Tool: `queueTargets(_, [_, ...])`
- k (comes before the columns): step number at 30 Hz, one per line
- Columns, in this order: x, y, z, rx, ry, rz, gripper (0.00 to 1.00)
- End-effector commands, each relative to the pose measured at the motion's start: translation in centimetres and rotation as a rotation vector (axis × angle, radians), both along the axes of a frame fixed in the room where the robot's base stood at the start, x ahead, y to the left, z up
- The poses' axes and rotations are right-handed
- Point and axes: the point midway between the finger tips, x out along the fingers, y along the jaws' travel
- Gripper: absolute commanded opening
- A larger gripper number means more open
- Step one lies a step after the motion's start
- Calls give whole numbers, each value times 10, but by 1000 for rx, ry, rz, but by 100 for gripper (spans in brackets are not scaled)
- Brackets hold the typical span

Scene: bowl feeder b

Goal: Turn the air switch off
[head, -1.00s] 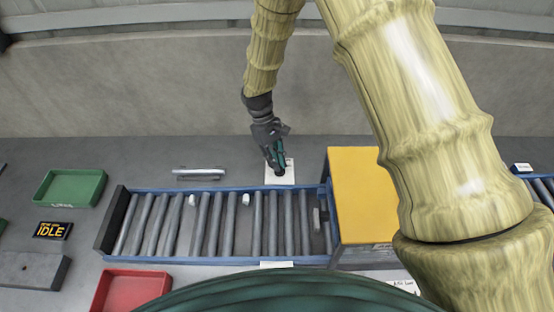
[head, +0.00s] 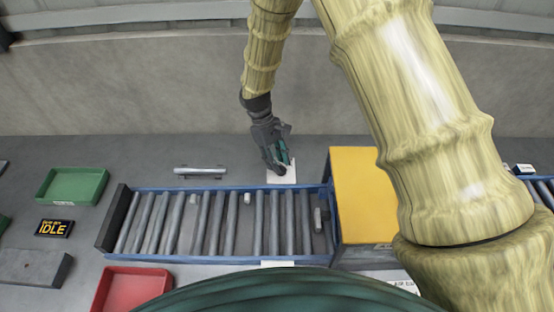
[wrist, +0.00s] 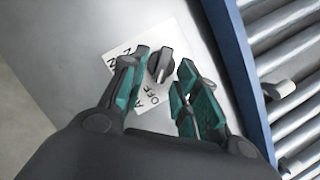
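The air switch (wrist: 160,65) is a dark rotary knob with a light pointer line, on a white label plate (wrist: 122,50) in the wrist view. "OFF" is readable on the plate, and other lettering is partly covered by my finger. My gripper (wrist: 162,85) is open, with its teal fingertips on either side of the knob and a gap showing on each side. In the head view my gripper (head: 279,160) is over the white plate (head: 284,174), behind the conveyor, and hides the knob.
A roller conveyor (head: 180,257) with a blue frame runs in front of the plate, with small parts on it. A yellow-topped box (head: 364,190) stands to the right. A metal handle (head: 200,171), green tray (head: 72,185) and red tray (head: 133,287) are to the left.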

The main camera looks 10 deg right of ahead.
Motion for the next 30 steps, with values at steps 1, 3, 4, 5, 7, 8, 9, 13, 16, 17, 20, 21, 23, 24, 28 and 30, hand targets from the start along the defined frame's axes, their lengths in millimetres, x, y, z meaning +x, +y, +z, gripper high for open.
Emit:
queueTargets(1, [0, 0, 0, 0, 0, 0, 34])
queueTargets(3, [0, 0, 0, 0, 0, 0, 34])
queueTargets(4, [0, 0, 0, 0, 0, -1, 34])
queueTargets(5, [0, 0, 0, 0, 0, -1, 34])
queueTargets(7, [0, 0, 0, 0, 0, -1, 34])
queueTargets(8, [0, 0, 0, 0, 0, -1, 34])
queueTargets(9, [0, 0, 1, 0, 0, -1, 34])
queueTargets(13, [4, 2, 10, 0, -1, -1, 34])
queueTargets(16, [8, 5, 22, 1, -3, -2, 34])
queueTargets(17, [10, 6, 27, 1, -3, -2, 34])
queueTargets(20, [16, 10, 44, 1, -3, -3, 34])
queueTargets(21, [18, 12, 52, 1, -2, -2, 34])
queueTargets(23, [22, 14, 62, 0, -3, -1, 34])
queueTargets(24, [24, 16, 68, 0, -3, -1, 34])
queueTargets(28, [30, 20, 87, 1, -2, -1, 34])
queueTargets(30, [33, 22, 95, 0, -1, -1, 34])
